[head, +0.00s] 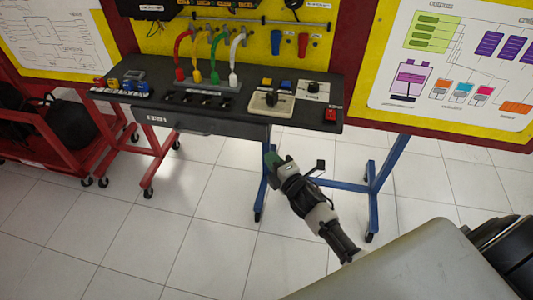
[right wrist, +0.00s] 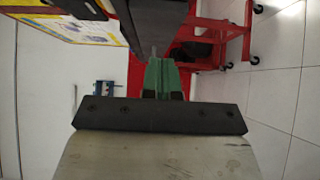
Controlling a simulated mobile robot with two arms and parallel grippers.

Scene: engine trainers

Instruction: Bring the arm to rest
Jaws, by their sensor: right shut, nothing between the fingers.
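My right gripper (head: 270,157) is in front of the trainer bench, near the front edge of its black shelf in the head view. Its arm comes up from the lower right. In the right wrist view the green fingers (right wrist: 160,77) are together with nothing between them. My left gripper is not in view.
The black bench shelf (head: 215,124) carries coloured cables (head: 214,72), a key-switch block (head: 270,103) and a red switch (head: 330,115). A red trolley (head: 60,145) stands at the left, blue legs (head: 370,190) at the right. The tiled floor (head: 190,240) in front is clear.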

